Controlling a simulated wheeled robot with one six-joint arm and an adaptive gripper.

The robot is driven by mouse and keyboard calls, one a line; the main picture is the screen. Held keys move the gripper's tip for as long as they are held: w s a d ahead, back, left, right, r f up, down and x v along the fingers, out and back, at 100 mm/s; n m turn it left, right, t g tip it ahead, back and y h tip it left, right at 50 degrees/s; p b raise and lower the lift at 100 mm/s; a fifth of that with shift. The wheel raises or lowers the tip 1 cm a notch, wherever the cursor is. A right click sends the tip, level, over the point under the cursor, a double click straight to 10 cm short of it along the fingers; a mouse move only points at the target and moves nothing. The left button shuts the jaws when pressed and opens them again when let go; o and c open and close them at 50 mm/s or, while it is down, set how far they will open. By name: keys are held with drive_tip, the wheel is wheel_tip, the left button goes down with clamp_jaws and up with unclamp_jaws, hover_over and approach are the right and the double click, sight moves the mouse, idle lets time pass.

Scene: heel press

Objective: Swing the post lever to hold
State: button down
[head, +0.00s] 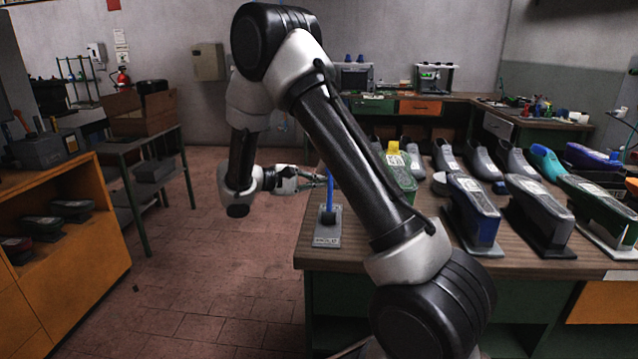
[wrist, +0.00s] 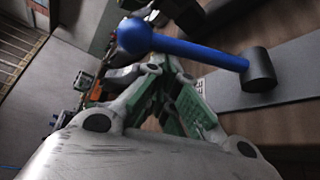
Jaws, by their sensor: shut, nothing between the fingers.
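The post lever is a blue rod (head: 330,188) standing roughly upright from a dark hub (head: 328,217) on a grey plate (head: 327,236) at the table's left edge. Lettering on the plate's front is too small to read surely. In the wrist view the blue rod (wrist: 200,52) runs from a round knob (wrist: 135,36) at left to the black hub (wrist: 258,70) at right. My gripper (head: 322,180) is shut and empty, left of the rod in the head view. In the wrist view its fingertips (wrist: 158,64) lie close beside the rod; I cannot tell whether they touch.
My arm crosses in front of the table. The floor (head: 225,280) left of the table is clear.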

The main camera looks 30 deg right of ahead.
drive_tip(key=s+a+r+m+h, duration=0.1)
drive_tip(key=s+a, duration=0.4)
drive_tip(key=s, duration=0.2)
drive_tip(key=shift+s+r+m, duration=0.3)
drive_tip(key=shift+s+r, duration=0.05)
drive_tip(key=shift+s, duration=0.05)
idle(0.4)
drive_tip(key=shift+s+a+f, duration=0.1)
idle(0.4)
